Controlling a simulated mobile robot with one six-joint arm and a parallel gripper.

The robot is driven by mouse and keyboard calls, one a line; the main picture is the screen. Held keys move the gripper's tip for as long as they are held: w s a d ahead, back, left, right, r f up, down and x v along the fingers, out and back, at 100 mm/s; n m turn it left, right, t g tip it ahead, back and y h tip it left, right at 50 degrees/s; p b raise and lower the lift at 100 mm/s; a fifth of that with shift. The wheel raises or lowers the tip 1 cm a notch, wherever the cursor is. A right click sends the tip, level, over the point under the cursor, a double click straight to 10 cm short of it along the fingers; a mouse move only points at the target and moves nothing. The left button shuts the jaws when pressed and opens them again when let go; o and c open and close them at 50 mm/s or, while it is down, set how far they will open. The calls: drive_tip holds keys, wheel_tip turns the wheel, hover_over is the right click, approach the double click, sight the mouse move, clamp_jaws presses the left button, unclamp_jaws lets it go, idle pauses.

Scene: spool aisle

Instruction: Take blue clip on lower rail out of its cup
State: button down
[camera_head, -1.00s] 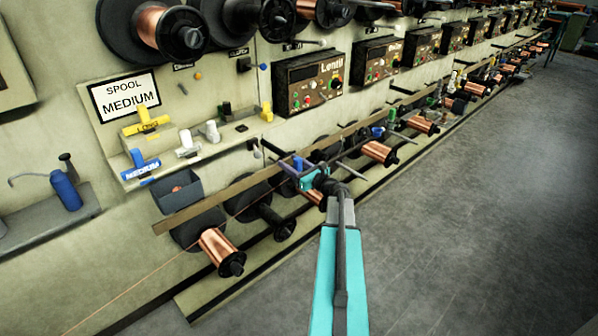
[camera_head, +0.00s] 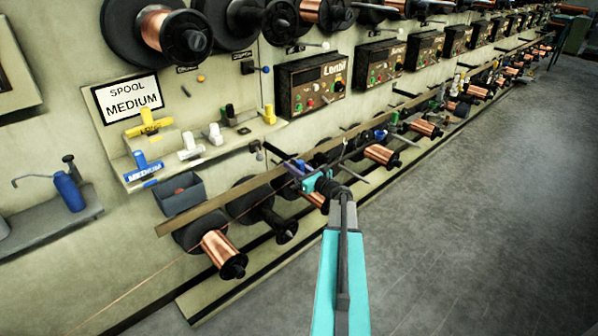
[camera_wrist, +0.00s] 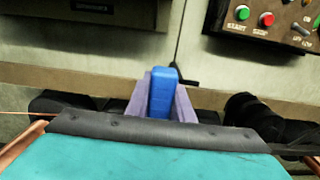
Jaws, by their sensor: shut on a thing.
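The blue clip (camera_wrist: 162,92) stands between the two purple fingers of my gripper (camera_wrist: 160,97) in the wrist view. My gripper is shut on it, with a finger against each side. In the head view my gripper (camera_head: 298,168) is at the lower rail (camera_head: 210,212), among the spools. The clip is too small there to tell apart from the fingers. Its cup is not seen clearly in either view, so I cannot tell whether the clip is still in it.
Copper spools (camera_head: 219,250) and dark empty spools (camera_head: 262,212) stick out along the rail on both sides of my gripper. A control box (camera_head: 311,87) hangs on the wall above. A grey bin (camera_head: 181,194) is at the left. The floor at the right is clear.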

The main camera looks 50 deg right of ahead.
drive_tip(key=shift+r, duration=0.15)
drive_tip(key=s+d+r, duration=0.2)
drive_tip(key=s, duration=0.5)
drive_tip(key=s+d+r, duration=0.2)
drive_tip(key=s+d, duration=0.1)
drive_tip(key=s, duration=0.5)
drive_tip(key=shift+d+r+p, duration=0.3)
drive_tip(key=shift+d+r, duration=0.05)
